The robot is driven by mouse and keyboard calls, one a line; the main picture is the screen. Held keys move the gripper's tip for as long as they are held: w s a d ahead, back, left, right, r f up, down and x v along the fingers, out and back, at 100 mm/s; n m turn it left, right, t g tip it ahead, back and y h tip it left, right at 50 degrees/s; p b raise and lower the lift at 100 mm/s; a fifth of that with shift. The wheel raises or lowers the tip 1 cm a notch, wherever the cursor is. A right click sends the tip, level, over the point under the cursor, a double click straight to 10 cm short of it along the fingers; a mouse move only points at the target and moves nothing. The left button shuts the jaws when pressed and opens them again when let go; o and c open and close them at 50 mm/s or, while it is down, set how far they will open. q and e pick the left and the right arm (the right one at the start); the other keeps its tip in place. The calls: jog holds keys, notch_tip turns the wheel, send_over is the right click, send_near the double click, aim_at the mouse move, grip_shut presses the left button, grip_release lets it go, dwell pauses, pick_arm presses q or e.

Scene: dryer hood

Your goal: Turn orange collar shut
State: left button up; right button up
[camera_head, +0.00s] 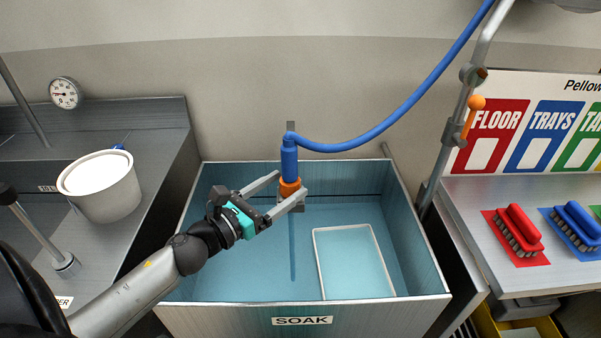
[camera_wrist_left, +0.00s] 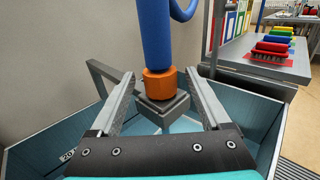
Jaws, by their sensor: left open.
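The orange collar (camera_head: 290,187) sits at the lower end of a blue hose grip (camera_head: 289,160), above the soak sink (camera_head: 424,285). In the left wrist view the orange collar (camera_wrist_left: 160,84) is between the fingers, just above a dark square fitting (camera_wrist_left: 163,105). My left gripper (camera_head: 290,184) is open, with one finger on each side of the collar. In the left wrist view there is a gap between each finger of the left gripper (camera_wrist_left: 160,92) and the collar. A thin stream or rod shows below the collar. My right gripper is not in view.
The blue hose (camera_head: 400,112) arcs up to the right past a metal pole with an orange lever (camera_head: 472,110). A white bucket (camera_head: 104,188) stands on the left counter. Red (camera_head: 519,235) and blue (camera_head: 575,229) brushes lie on the right counter. A pale rectangular frame (camera_head: 318,262) is in the sink.

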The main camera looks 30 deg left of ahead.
pick_arm(q)
jog(key=shift+x, duration=2.75)
grip_shut()
